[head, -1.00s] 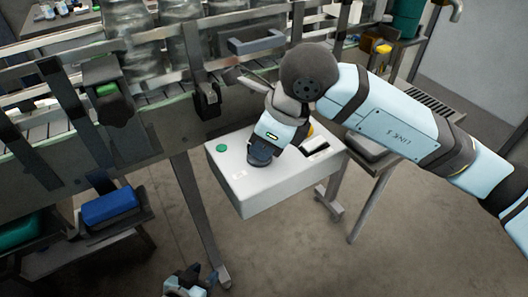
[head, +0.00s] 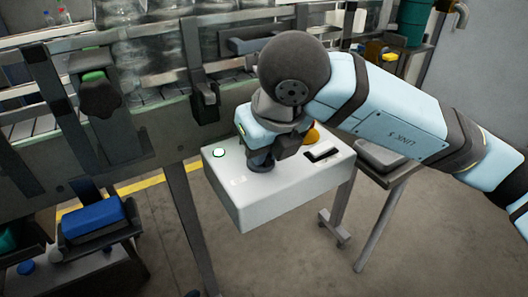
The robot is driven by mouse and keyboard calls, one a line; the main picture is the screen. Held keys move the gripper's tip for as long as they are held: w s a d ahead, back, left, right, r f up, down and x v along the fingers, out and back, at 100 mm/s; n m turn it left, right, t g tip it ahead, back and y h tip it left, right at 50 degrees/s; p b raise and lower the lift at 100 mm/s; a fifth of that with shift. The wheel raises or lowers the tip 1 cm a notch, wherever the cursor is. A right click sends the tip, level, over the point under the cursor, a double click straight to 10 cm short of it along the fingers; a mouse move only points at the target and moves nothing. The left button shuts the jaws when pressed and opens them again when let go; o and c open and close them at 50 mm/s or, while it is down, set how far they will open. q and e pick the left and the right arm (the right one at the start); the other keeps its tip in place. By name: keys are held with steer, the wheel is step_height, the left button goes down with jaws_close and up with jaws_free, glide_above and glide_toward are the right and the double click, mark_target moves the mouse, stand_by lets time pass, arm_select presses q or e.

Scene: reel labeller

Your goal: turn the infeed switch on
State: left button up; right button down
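A white control box (head: 247,203) stands on a leg below the conveyor. On its top are a round button (head: 218,152), pale with a green rim, and a black-and-white rocker-like switch (head: 322,152). An orange-yellow part (head: 312,134) shows partly behind my wrist. A dark round knob (head: 263,168) sits at the front middle of the top. My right gripper (head: 266,158) points down at this knob, and its dark fingers hide much of it. I cannot tell whether they grip it. No label shows which control is the infeed switch. My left gripper is out of view.
The conveyor (head: 150,110) with its rails and clear bottles runs behind the box. A dark clamp knob (head: 100,98) sticks out at the left. A grey-topped stand (head: 385,160) is right of the box. The floor in front is clear.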

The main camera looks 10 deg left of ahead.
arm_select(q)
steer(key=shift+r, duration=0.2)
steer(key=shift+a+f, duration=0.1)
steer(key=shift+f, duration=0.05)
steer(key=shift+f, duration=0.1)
arm_select(e)
steer(key=c, duration=1.1)
jaws_free()
steer(key=shift+c, duration=0.2)
arm_select(q)
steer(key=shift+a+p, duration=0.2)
steer(key=shift+p, duration=0.55)
arm_select(e)
steer(key=v, duration=1.3)
steer(key=shift+s+r, duration=0.2)
steer(key=shift+r, duration=0.15)
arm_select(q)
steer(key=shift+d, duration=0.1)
